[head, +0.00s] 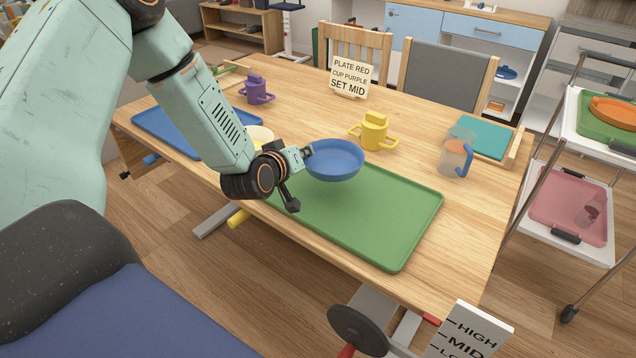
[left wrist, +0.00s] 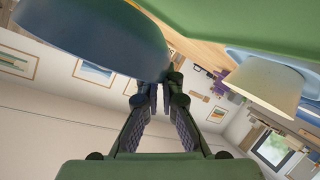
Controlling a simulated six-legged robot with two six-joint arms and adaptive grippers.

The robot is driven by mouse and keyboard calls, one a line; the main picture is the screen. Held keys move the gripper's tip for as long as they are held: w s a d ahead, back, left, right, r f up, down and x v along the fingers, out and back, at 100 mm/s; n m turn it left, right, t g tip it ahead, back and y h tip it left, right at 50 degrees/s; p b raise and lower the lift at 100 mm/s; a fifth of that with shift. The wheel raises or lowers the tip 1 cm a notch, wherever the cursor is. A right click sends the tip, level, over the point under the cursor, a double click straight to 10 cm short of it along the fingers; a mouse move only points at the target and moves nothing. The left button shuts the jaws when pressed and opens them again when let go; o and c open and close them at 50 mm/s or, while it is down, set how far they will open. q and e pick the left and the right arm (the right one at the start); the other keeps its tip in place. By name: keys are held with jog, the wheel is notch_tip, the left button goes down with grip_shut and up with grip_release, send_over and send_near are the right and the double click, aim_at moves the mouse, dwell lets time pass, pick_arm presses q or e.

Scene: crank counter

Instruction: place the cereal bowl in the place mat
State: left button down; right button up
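The cereal bowl (head: 336,162) is blue and roughly upright. It hangs over the back left part of the green place mat (head: 400,225), with a shadow beneath it. My left gripper (head: 305,152) is at the bowl's left rim and appears shut on it. In the left wrist view, the bowl (left wrist: 90,40) fills the upper left, and my left fingertips (left wrist: 158,88) come close together at its rim. The exact contact is partly hidden. The green mat also shows along the top of that view (left wrist: 230,18). My right gripper is in neither view.
A yellow two-handled cup (head: 375,133) stands behind the bowl. A clear mug with a blue handle (head: 456,155) and a teal mat (head: 482,138) are at right. A blue mat (head: 165,128), cream bowl (head: 260,136) and purple cup (head: 257,90) are at left. A sign (head: 350,77) stands behind.

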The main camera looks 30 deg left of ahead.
pick_arm(q)
jog(key=shift+w+f, duration=0.1)
jog(key=shift+f, duration=0.6)
jog(key=shift+d+f+b, duration=0.2)
jog(key=shift+f+b, duration=0.1)
notch_tip(320, 180, down, 3)
jog(key=shift+a+f+b, duration=0.15)
jog(key=shift+f+b, duration=0.05)
jog(key=shift+b, duration=0.4)
jog(key=shift+s+f, duration=0.1)
jog(key=shift+s, duration=0.1)
jog(key=c, duration=1.5)
grip_release()
jog(key=shift+w+f, duration=0.1)
